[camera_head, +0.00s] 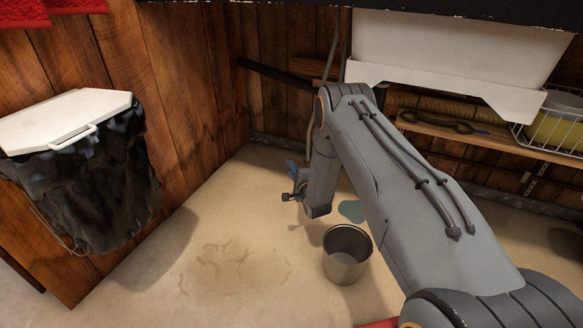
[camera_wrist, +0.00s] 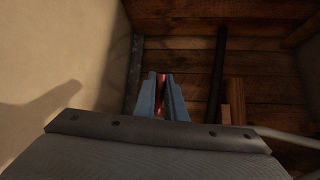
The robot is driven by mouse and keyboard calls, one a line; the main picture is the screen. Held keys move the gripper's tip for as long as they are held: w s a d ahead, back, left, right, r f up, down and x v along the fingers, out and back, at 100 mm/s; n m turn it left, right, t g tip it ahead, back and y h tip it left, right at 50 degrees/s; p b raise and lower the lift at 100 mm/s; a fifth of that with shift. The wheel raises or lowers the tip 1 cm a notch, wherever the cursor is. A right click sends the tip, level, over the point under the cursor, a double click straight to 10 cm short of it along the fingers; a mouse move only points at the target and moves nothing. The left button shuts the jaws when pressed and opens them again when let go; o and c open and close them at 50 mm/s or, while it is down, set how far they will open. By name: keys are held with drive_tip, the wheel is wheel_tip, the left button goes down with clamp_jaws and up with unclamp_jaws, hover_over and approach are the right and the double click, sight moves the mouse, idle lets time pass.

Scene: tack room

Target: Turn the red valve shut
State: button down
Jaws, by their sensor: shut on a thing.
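My gripper (camera_wrist: 161,77) is in the middle of the wrist view. Its two blue-grey fingers are shut on a narrow red piece, the red valve (camera_wrist: 160,82), of which only a sliver shows between them. The rest of the valve is hidden by the fingers, so I cannot tell how far it is turned. In the head view my gripper (camera_head: 291,166) is low near the wooden back wall, partly hidden by my own wrist. I cannot make out the valve there.
A metal bucket (camera_head: 346,266) stands on the floor beside a bluish puddle (camera_head: 351,211). A white sink (camera_head: 450,55) hangs above, with a shelf (camera_head: 480,132) below it. A lidded bin (camera_head: 70,120) is at the left wall. The floor at centre left is clear.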

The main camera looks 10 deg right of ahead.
drive_tip(key=c, duration=1.8)
unclamp_jaws()
drive_tip(key=shift+s, duration=0.15)
drive_tip(key=s+p, duration=0.1)
drive_tip(key=s, duration=0.1)
drive_tip(key=s+p, duration=0.1)
drive_tip(key=s, duration=0.2)
drive_tip(key=s+d+p, duration=0.1)
drive_tip(key=s, duration=0.1)
drive_tip(key=shift+s+r, duration=0.25)
drive_tip(key=shift+r, duration=0.1)
